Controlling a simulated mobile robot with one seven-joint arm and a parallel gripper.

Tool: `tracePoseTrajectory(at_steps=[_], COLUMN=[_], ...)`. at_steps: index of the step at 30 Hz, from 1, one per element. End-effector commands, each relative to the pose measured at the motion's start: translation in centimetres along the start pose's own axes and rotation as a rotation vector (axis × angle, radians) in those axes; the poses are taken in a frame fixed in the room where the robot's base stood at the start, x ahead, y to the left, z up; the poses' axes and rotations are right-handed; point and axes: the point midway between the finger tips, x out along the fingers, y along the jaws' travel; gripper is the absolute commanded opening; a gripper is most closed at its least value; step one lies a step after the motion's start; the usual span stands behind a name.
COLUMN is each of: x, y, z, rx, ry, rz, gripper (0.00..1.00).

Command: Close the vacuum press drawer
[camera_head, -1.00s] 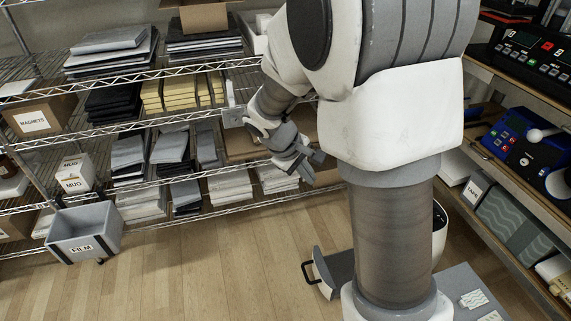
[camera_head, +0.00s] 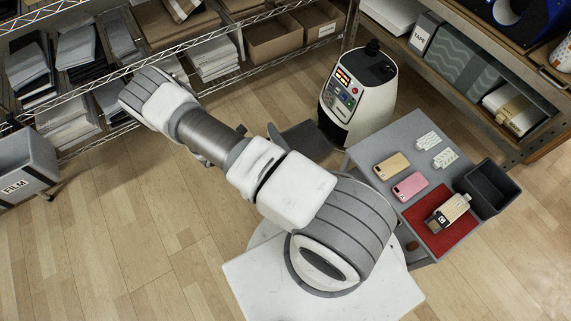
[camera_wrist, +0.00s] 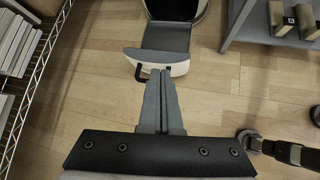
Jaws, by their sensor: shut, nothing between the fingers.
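The vacuum press (camera_head: 355,95) is a white rounded machine with a dark control panel, standing on the floor at upper middle in the head view. Its grey drawer (camera_head: 298,139) is pulled out to the left, partly hidden behind my arm. In the wrist view the open drawer (camera_wrist: 166,37) shows at top centre, with a white front (camera_wrist: 177,68) and a black handle (camera_wrist: 139,74). My gripper (camera_wrist: 161,74) is shut and empty, its tips appearing right at the drawer front beside the handle. I cannot tell whether they touch it. The head view does not show the fingers clearly.
A grey table (camera_head: 363,153) with phones, a red mat (camera_head: 421,229) and a black bin (camera_head: 491,181) stands right of the press. Wire shelves (camera_head: 168,48) run along the upper left. A grey FILM bin (camera_head: 28,165) is at far left. Wood floor is open between.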

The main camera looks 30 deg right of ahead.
Motion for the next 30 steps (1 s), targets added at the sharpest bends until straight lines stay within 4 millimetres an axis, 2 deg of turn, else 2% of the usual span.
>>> tracePoseTrajectory(at_steps=[1,3,6,10,16,19,30], x=[2.2,4.2,6.5,8.3,9.8,11.2,19.1], y=[-2.0,-3.9,-6.3,-8.4,-9.4,-9.5,-9.2], z=[-2.2,-4.2,-6.3,-7.9,-8.6,-8.8,-9.0], rx=[-0.066,-0.144,-0.233,-0.307,-0.341,-0.341,-0.339], ry=[-0.002,-0.001,0.004,0.009,0.012,0.011,0.011], rz=[0.007,0.02,0.034,0.044,0.05,0.049,0.048], gripper=[0.0,0.0,0.0,0.0,0.0,0.0,0.0])
